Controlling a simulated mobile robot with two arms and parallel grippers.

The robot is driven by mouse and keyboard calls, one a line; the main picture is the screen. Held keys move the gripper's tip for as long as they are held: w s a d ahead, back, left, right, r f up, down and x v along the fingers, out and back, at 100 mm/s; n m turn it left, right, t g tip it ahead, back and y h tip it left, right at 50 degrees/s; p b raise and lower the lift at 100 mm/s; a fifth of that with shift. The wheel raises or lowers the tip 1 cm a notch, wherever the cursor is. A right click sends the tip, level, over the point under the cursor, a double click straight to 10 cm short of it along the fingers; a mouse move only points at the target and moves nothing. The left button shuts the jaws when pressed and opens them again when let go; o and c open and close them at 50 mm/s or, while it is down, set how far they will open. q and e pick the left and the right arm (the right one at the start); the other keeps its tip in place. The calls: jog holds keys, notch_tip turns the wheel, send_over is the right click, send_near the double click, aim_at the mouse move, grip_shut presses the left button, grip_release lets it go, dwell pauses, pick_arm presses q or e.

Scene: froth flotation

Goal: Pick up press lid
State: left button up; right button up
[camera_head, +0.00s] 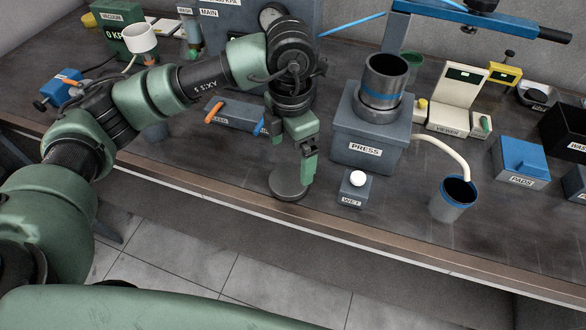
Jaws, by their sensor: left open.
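A dark grey round disc (286,189), which looks like the press lid, lies flat near the front edge of the bench. My left gripper (306,174) points down at the disc's right side, with its green fingers overlapping part of it. It is open; I cannot tell whether it touches the disc. The grey PRESS box (366,140) stands to the right, with an open dark cylinder (386,75) with a blue band on top. My right gripper is not in view.
A small WET block (353,190) with a white knob stands right of the gripper. A grey cup (453,201) with a blue rim stands further right, below a pale spout. The bench front edge (240,195) is close.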

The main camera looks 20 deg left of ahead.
aim_at(290, 179)
pick_arm(q)
jog(key=f, duration=0.1)
jog(key=s+f+p, duration=0.1)
jog(key=f, duration=0.1)
jog(key=shift+s, duration=0.2)
notch_tip(290, 179, down, 3)
jog(key=shift+w+a+r+p, duration=0.1)
jog(key=shift+w+r+p, duration=0.1)
jog(key=shift+p, duration=0.45)
jog(key=shift+s+f, duration=0.1)
jog(key=shift+f, duration=0.4)
jog(key=c, duration=1.7)
jog(key=shift+c, duration=0.2)
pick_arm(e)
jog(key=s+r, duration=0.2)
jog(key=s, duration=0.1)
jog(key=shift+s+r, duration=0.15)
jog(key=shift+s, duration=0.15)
pick_arm(q)
jog(key=shift+r, duration=0.1)
